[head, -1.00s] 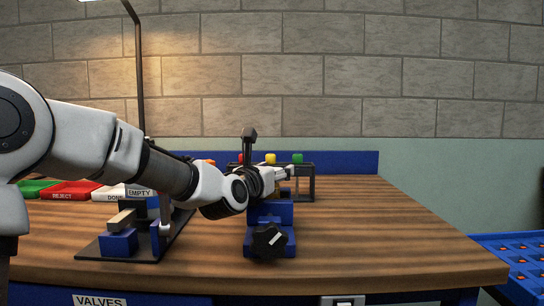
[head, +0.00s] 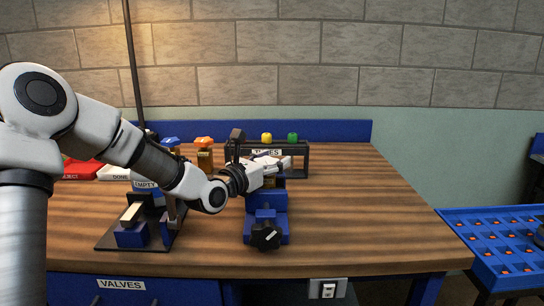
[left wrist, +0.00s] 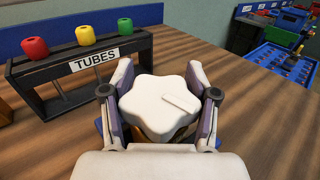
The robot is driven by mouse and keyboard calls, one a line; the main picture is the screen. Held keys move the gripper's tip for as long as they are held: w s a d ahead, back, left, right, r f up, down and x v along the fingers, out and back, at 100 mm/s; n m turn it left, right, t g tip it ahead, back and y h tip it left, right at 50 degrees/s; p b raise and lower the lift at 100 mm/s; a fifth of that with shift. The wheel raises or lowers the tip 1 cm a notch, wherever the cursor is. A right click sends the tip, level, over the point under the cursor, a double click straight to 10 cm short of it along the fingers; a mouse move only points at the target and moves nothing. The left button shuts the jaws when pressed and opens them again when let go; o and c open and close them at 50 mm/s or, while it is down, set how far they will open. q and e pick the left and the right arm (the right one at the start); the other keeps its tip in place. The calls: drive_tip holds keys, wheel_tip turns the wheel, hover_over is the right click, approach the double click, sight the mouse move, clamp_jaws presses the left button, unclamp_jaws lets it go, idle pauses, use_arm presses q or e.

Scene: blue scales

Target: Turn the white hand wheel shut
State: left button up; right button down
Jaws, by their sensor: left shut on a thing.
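The white hand wheel (left wrist: 160,103) is a lobed knob with a pale raised bar on its top, seen close up in the left wrist view. My left gripper (left wrist: 160,88) has its two fingers on opposite sides of the wheel and is shut on it. In the head view my left gripper (head: 268,168) is above the back of the blue stand (head: 267,213), and it mostly hides the wheel there. A black knob (head: 266,236) with a white mark faces the front of the stand. My right gripper is not in view.
The black TUBES rack (head: 302,158) with red, yellow and green caps stands close behind the gripper. Valves with orange (head: 204,141) and blue (head: 170,141) handles stand behind the arm. A black-based fixture (head: 132,236) is at left. The table's right side is clear.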

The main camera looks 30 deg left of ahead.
use_arm(q)
drive_tip(key=o, duration=1)
drive_tip(key=shift+c, duration=0.2)
drive_tip(key=s, duration=0.4)
drive_tip(key=s+a, duration=0.1)
drive_tip(key=s, duration=0.2)
drive_tip(key=shift+s, duration=0.1)
